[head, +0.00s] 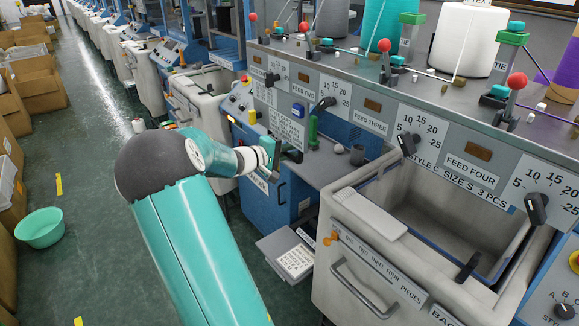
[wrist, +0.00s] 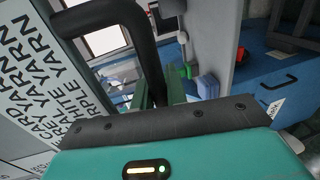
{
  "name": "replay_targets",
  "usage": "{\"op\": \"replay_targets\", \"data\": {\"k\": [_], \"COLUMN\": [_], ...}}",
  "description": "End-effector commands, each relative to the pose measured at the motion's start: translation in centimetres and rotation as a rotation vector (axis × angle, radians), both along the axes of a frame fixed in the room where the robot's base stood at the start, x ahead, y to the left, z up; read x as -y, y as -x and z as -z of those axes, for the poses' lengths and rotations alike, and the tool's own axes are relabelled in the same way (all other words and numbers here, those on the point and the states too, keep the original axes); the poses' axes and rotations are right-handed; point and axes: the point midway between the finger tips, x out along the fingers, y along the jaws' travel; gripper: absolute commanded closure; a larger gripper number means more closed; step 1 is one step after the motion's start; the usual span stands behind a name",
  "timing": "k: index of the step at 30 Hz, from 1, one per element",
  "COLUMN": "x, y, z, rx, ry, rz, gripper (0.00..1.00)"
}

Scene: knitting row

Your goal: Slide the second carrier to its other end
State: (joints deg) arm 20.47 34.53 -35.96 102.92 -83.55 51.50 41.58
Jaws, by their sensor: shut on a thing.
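My gripper (head: 268,154) is at the end of my teal arm, beside the blue machine's control end in the head view. In the wrist view its two dark green fingers (wrist: 160,92) are closed around the lower end of a black bent bar (wrist: 148,45). The bar arches from the upper left down between the fingers. I cannot tell from these views whether this bar is part of the second carrier. No carrier can be clearly picked out, and the fingertips are partly hidden behind the gripper body.
A grey bin (head: 352,262) with a handle stands at the right. A panel of black knobs and red-topped levers (head: 384,46) runs above it. A printed card (wrist: 32,75) is close at the left in the wrist view. A teal basin (head: 40,228) lies on the open green floor.

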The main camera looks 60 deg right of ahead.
Motion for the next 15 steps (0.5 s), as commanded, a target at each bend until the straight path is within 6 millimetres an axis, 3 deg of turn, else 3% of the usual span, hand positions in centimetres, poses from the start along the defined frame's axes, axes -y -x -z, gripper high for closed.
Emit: {"op": "replay_targets", "data": {"k": [1, 15], "x": [0.0, 0.0], "y": [-0.1, -0.1], "z": [-1.4, -10.3], "rx": [0.006, 0.005], "ry": [0.007, 0.008], "rz": [-0.001, 0.000], "gripper": [1.00, 1.00]}}
